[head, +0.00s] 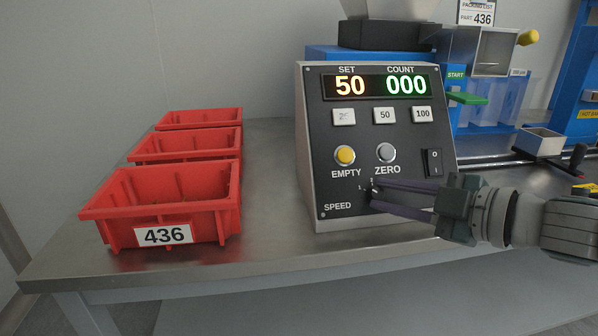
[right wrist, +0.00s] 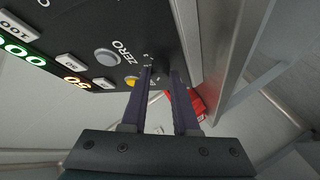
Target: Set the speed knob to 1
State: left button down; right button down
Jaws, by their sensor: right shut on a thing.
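The control box (head: 312,135) stands on the metal table with a dark front panel. Its display (head: 375,86) reads SET 50 and COUNT 000. The speed knob (head: 369,190) is at the lower part of the panel, right of the SPEED label, mostly hidden by my fingertips. My right gripper (head: 373,194) comes in from the right and is shut on the knob. In the right wrist view its fingers (right wrist: 160,70) reach to the panel, and the knob is hard to make out. The knob's pointer cannot be read. My left gripper is not in view.
Above the knob are the yellow EMPTY button (head: 345,155), the grey ZERO button (head: 385,152) and a rocker switch (head: 433,162). Red bins (head: 160,195) stand left, the front one labelled 436. Blue machinery (head: 460,45) stands behind. The table's front strip (head: 250,257) is clear.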

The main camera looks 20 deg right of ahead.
jog(key=shift+r+n+g+p, duration=0.1)
jog(key=shift+n+g+p, duration=0.2)
jog(key=shift+n, duration=0.3)
jog(key=c, duration=0.7)
grip_release()
jog(key=shift+o, duration=0.2)
jog(key=p+v, duration=0.3)
jog(key=v, duration=0.7)
jog(key=shift+w+d, duration=0.1)
jog(key=shift+w, duration=0.05)
